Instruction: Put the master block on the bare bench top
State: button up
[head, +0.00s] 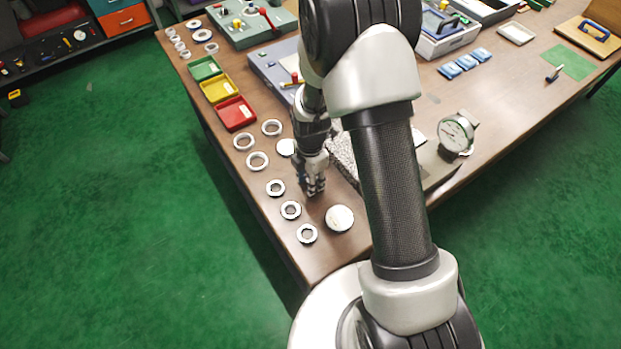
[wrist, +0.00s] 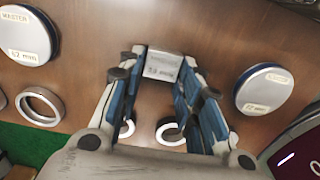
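The master block (wrist: 162,66) is a small grey metal block with a printed label. In the wrist view it sits between my gripper's fingertips (wrist: 162,62), which appear to touch it on both sides. In the head view my gripper (head: 314,187) points down low over the near left part of the brown bench top (head: 375,228); the block cannot be made out clearly there. Whether the block touches the bench is unclear. Two round labelled master discs lie on either side, one left (wrist: 25,38) and one right (wrist: 264,90) in the wrist view.
Several steel rings (head: 291,210) lie left of my gripper, and a white disc (head: 340,218) lies close in front. Green, yellow and red trays (head: 236,114) stand behind. A speckled plate (head: 342,158) and a dial gauge (head: 456,135) stand to the right.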

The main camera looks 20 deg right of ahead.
jog(key=o, duration=0.3)
jog(key=shift+r, duration=0.1)
jog(key=s+r+m+t+p, duration=0.1)
jog(key=s+r+m+p, duration=0.2)
jog(key=r, duration=1.1)
jog(key=s+r+m+t+p, duration=0.1)
jog(key=s+r+m, duration=0.35)
jog(key=r, duration=0.95)
jog(key=s+r+m+t, duration=0.1)
jog(key=s+r+m, duration=0.1)
jog(key=s+m, duration=0.2)
jog(key=s+r+m, duration=0.3)
jog(key=s+m, duration=0.2)
jog(key=s+d+r+m+t, duration=0.1)
jog(key=s+r+m, duration=0.2)
jog(key=s+m, duration=0.1)
jog(key=shift+s+r+m+t, duration=0.25)
jog(key=shift+s+m+t, duration=0.1)
jog(key=shift+m, duration=0.2)
jog(key=shift+d, duration=0.1)
